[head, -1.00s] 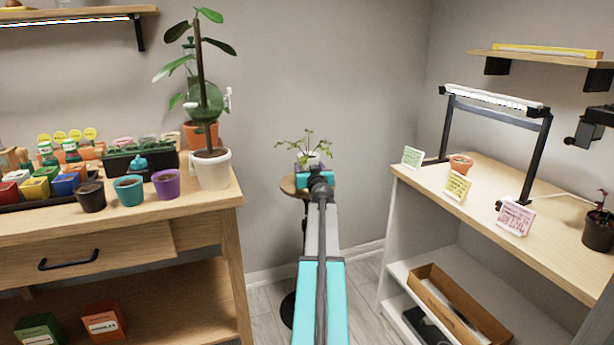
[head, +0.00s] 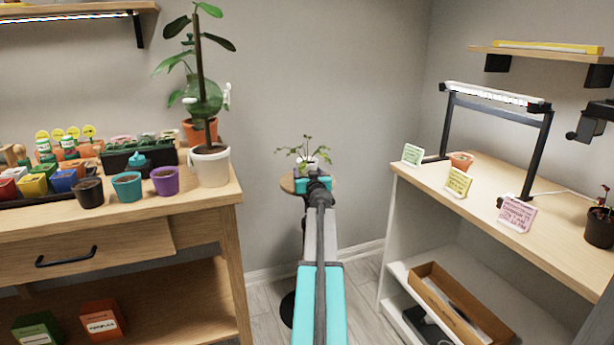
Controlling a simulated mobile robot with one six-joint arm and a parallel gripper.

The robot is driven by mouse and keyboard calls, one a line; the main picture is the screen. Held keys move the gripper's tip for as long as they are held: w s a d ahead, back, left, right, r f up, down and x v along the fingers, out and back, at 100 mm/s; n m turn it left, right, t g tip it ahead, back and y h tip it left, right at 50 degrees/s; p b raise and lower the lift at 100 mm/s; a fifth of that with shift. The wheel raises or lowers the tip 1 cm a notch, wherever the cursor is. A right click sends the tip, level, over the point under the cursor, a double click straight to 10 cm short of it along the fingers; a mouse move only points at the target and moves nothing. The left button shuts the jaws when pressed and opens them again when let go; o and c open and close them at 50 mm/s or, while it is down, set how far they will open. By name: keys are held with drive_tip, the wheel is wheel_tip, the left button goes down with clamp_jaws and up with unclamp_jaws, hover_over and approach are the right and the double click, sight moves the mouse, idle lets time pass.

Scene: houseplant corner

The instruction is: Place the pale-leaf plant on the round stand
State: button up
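The pale-leaf plant (head: 307,150), thin light green leaves in a small white pot, shows in the head view just beyond my gripper (head: 318,184). My arm reaches away from me, and its end covers the lower part of the pot. The fingers are hidden, but the plant has moved together with my gripper, so it appears held. The round stand (head: 288,184) has a small wooden top, partly hidden behind my gripper. The plant is over or at this top; I cannot tell whether the pot touches it.
A wooden bench (head: 140,212) on the left carries several pots and a tall plant in a white pot (head: 210,168). A shelf unit (head: 500,215) on the right holds cards and a lamp frame (head: 535,150). A bare wall is behind the stand.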

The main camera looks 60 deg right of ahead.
drive_tip(key=shift+f, duration=0.1)
idle(0.3)
drive_tip(key=o, duration=1.3)
drive_tip(key=shift+r, duration=0.2)
drive_tip(key=shift+s+a+f, duration=0.1)
drive_tip(key=shift+s+a, duration=0.1)
drive_tip(key=shift+a, duration=0.05)
drive_tip(key=v, duration=1.1)
drive_tip(key=shift+s+a, duration=0.15)
drive_tip(key=shift+s, duration=0.05)
drive_tip(key=shift+s, duration=0.15)
